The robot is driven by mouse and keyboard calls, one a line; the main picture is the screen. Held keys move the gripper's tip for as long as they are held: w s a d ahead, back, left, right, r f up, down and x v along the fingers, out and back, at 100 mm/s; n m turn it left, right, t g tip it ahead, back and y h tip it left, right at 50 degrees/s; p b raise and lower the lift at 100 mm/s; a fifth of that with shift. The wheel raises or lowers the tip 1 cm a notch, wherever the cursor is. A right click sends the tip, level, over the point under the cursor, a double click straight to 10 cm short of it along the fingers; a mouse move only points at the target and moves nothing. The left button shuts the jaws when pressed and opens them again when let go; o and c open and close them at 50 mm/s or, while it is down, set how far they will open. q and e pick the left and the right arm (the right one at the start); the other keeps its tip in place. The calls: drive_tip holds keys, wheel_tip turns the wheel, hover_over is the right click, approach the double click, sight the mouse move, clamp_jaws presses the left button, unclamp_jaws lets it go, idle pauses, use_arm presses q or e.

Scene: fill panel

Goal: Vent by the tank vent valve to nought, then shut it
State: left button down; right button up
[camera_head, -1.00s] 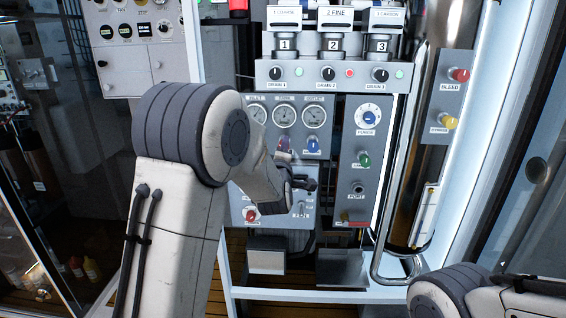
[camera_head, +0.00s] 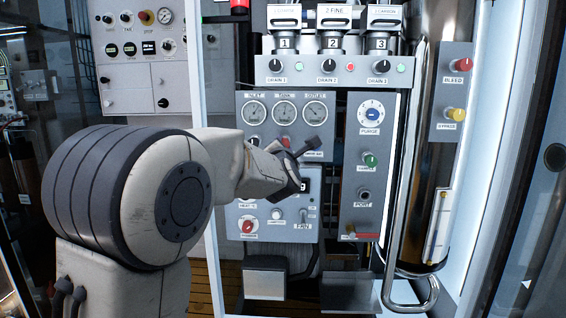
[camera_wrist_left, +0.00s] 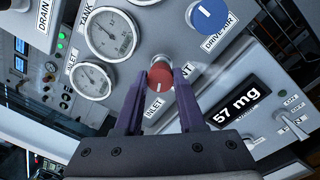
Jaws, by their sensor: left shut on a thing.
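The panel (camera_head: 329,166) carries a row of round gauges. The TANK gauge (camera_head: 285,112) is the middle one and also shows in the left wrist view (camera_wrist_left: 110,37); its needle is too small to read surely. The tank vent valve appears as a red knob (camera_wrist_left: 160,75) below that gauge. My left gripper (camera_wrist_left: 160,74) is shut on this knob, a finger on each side. A faint pale plume (camera_wrist_left: 212,85) streams from beside the knob. In the head view the gripper (camera_head: 290,150) largely hides this spot. My right gripper is out of view.
A blue DRIVE AIR knob (camera_wrist_left: 208,15) is close by. A display (camera_wrist_left: 238,105) reads 57 mg. The INLET gauge (camera_head: 254,112) and OUTLET gauge (camera_head: 314,112) flank the TANK gauge. A PURGE dial (camera_head: 371,114) and green knob (camera_head: 370,160) stand right.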

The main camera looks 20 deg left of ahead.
use_arm(q)
drive_tip(key=shift+f+n+b, duration=0.15)
drive_tip(key=shift+n+b, duration=0.8)
drive_tip(key=shift+n, duration=0.05)
drive_tip(key=shift+f+n+b, duration=0.15)
drive_tip(key=shift+n+b, duration=0.75)
drive_tip(key=shift+n, duration=0.1)
drive_tip(key=c, duration=0.5)
unclamp_jaws()
drive_tip(key=shift+r, duration=0.15)
drive_tip(key=shift+s, duration=0.1)
drive_tip(key=v, duration=1)
drive_tip(key=shift+s+d+r+p, duration=0.1)
drive_tip(key=shift+d+p, duration=0.05)
drive_tip(key=shift+p, duration=0.25)
